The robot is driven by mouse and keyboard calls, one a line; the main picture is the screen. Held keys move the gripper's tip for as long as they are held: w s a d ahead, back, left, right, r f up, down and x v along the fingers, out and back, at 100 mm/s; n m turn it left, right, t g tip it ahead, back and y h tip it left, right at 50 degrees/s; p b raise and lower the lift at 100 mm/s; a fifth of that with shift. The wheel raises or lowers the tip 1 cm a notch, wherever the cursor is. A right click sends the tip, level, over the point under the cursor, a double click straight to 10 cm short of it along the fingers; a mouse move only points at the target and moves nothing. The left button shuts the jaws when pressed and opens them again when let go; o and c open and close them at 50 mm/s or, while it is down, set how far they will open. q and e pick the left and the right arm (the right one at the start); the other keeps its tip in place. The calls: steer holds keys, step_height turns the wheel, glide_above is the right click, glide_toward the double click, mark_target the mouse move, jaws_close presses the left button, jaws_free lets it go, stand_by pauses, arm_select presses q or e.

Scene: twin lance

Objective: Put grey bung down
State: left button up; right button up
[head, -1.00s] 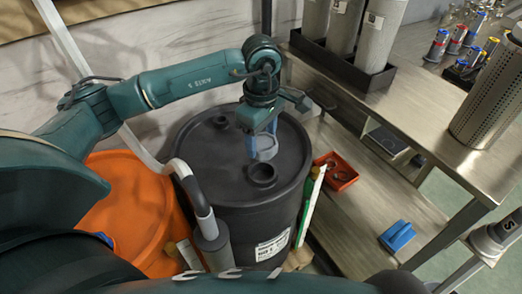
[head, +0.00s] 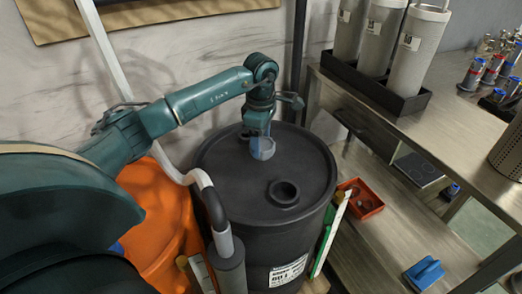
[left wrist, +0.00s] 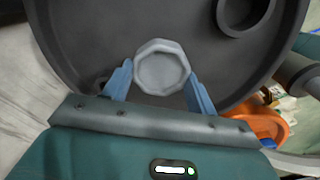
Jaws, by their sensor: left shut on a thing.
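The grey bung (head: 262,149) is held in my left gripper (head: 259,138), over the far part of the dark drum lid (head: 230,180). The left wrist view shows the bung (left wrist: 161,68) as a pale grey faceted cap between the two blue fingers of the gripper (left wrist: 160,82). I cannot tell whether the bung touches the lid. The open threaded hole (head: 284,193) in the lid is nearer the camera and to the right of the bung. It also shows at the top right of the left wrist view (left wrist: 245,12). My right gripper is not in view.
An orange drum (head: 165,215) stands left of the dark drum. A grey pump with a white hose (head: 223,240) stands at the dark drum's near left. A red tray (head: 362,198) and a blue item (head: 424,272) lie on the shelf at right.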

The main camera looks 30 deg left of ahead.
arm_select(q)
step_height(320, 180, down, 3)
steer(key=shift+r, duration=0.2)
steer(key=shift+f, duration=0.35)
steer(key=shift+f, duration=0.2)
steer(key=o, duration=1)
steer(key=shift+r, duration=0.6)
step_height(320, 180, up, 10)
steer(key=shift+r+p, duration=0.25)
steer(key=shift+p, duration=0.15)
steer(key=shift+r, duration=0.35)
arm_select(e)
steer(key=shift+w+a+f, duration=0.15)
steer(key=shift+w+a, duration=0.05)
